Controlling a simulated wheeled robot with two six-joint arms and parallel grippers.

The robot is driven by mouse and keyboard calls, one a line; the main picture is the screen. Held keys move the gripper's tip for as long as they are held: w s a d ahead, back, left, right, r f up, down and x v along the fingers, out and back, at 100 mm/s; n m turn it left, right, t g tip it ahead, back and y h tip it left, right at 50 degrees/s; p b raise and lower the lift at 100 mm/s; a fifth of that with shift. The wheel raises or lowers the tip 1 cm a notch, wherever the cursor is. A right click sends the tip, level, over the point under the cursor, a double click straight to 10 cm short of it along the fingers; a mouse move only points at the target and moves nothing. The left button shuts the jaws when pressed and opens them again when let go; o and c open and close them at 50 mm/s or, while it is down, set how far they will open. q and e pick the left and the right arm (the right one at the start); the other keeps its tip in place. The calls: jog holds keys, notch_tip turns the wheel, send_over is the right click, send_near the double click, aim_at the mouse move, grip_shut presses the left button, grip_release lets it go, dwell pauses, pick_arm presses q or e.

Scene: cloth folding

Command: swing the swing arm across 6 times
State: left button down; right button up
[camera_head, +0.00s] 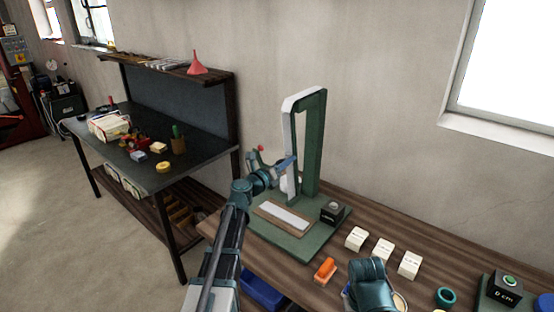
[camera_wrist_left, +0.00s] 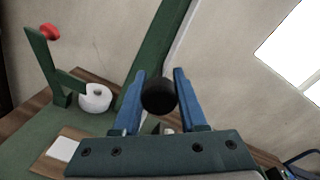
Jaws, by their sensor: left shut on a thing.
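A green stand (camera_head: 312,150) with a tall upright frame rises from a green base (camera_head: 292,247) on the wooden bench. My left gripper (camera_head: 287,164) is in front of the frame's lower left part. In the left wrist view its blue fingers (camera_wrist_left: 158,100) are shut on a round black knob (camera_wrist_left: 158,96). A green beam (camera_wrist_left: 148,60) with a pale edge runs up behind the knob. How the knob joins the swing arm is hidden. A teal link of my right arm (camera_head: 369,283) shows at the bottom; its fingers do not show.
A black box (camera_head: 333,212) and a pale strip on a brown board (camera_head: 283,217) are on the base. A red-topped post (camera_wrist_left: 50,34) and white round part (camera_wrist_left: 95,98) are nearby. White blocks (camera_head: 383,250), an orange block (camera_head: 325,269) and a teal ring (camera_head: 446,296) lie right.

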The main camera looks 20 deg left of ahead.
pick_arm(q)
jog(key=shift+s+d+r+n+p, duration=0.2)
jog(key=shift+s+d+n, duration=0.1)
jog(key=shift+d+n, duration=0.4)
jog(key=shift+s+d+r+n+p, duration=0.15)
jog(key=shift+s+d+n, duration=0.2)
jog(key=shift+d, duration=0.55)
jog(key=shift+c, duration=2.2)
grip_release()
jog(key=shift+d, duration=0.1)
jog(key=v, duration=1.3)
jog(key=shift+s+a, duration=0.25)
jog(key=shift+s, duration=0.1)
jog(key=shift+d, duration=0.1)
